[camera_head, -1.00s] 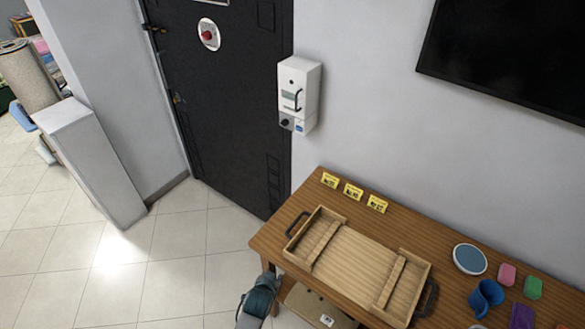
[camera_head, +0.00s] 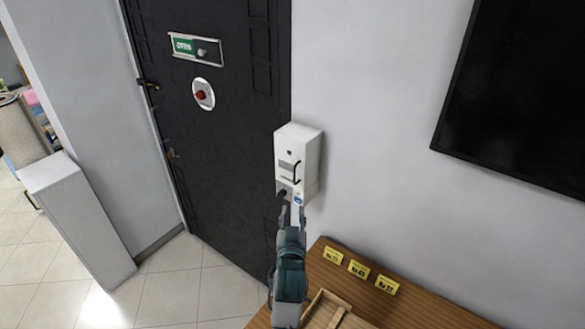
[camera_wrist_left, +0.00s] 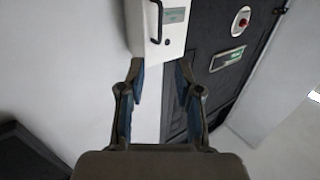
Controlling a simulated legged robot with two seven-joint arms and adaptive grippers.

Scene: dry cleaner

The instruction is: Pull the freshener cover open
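The freshener (camera_head: 309,165) is a white box on the wall just right of the dark door, with a black handle (camera_head: 297,173) on its front cover. The cover looks shut. A dark knob and a blue label show at its lower end. My left gripper (camera_head: 291,212) is just below the box, pointing up toward it. In the left wrist view the gripper (camera_wrist_left: 158,75) is open, its two fingers apart with nothing between them. The box (camera_wrist_left: 172,45) and its handle (camera_wrist_left: 157,20) lie beyond the fingertips there. My right gripper is in neither view.
A wooden table (camera_head: 400,312) with several yellow tags and a wooden tray (camera_head: 322,312) stands below. A dark screen (camera_head: 520,95) hangs at the right. The dark door (camera_head: 225,130) has a sign and a red button. A white cabinet (camera_head: 75,215) stands at the left.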

